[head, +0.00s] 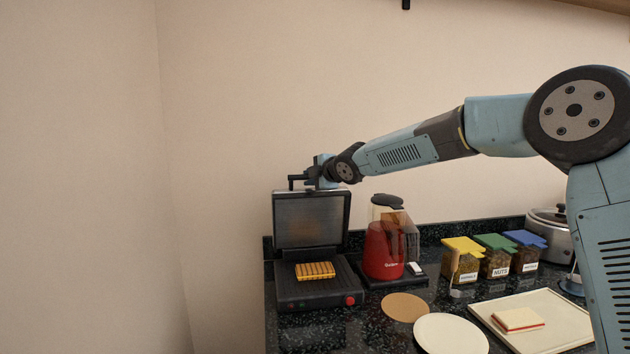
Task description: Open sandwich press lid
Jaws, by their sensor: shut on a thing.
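The sandwich press (317,293) stands at the left end of the dark counter. Its lid (312,221) is raised to about upright, with the inner plate facing the camera. A grilled yellow-orange sandwich (315,271) lies on the lower plate. My gripper (308,181) is at the top edge of the lid, by the black handle (292,180), and is shut on the handle. The fingertips are small and partly hidden by the wrist, so the exact grip is hard to see.
Right of the press stands a red blender or kettle (384,250). Several lidded jars (497,261) and a cooker (548,234) stand further right. A round brown mat (405,307), a white plate (450,335) and a tray (563,319) with a sandwich (518,319) lie in front.

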